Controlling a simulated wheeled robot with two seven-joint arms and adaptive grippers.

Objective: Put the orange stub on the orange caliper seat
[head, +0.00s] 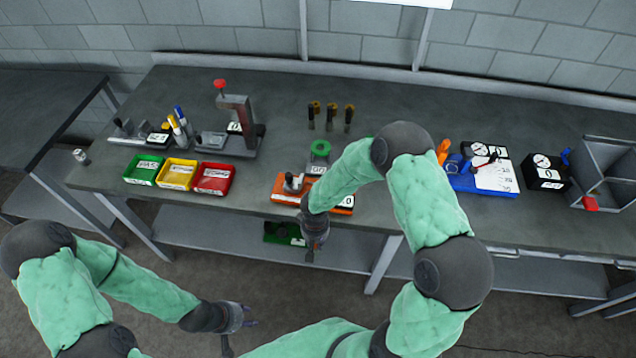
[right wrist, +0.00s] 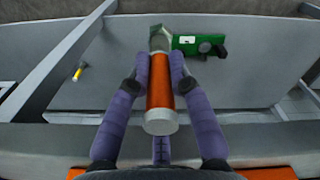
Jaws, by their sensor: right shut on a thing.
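My right gripper (head: 314,250) is in front of the table's front edge in the head view. In the right wrist view its two purple fingers (right wrist: 160,85) are shut on the sides of the orange stub (right wrist: 160,100), a cylinder with a pale grey end towards the camera. An orange base (head: 284,197) with a grey fixture and white labels, apparently the orange caliper seat, lies at the table's front edge. My right arm partly hides it. Orange strips also show at the bottom of the right wrist view (right wrist: 266,173). My left gripper (head: 248,318) is low, away from the table; its fingers are too small to judge.
Green (head: 143,170), yellow (head: 177,173) and red (head: 213,179) bins stand left of the orange base. A grey press (head: 238,115) stands behind them. A green ring-topped part (head: 320,150) is behind the base. A blue board (head: 470,180) lies to the right. A lower shelf (head: 200,232) runs below.

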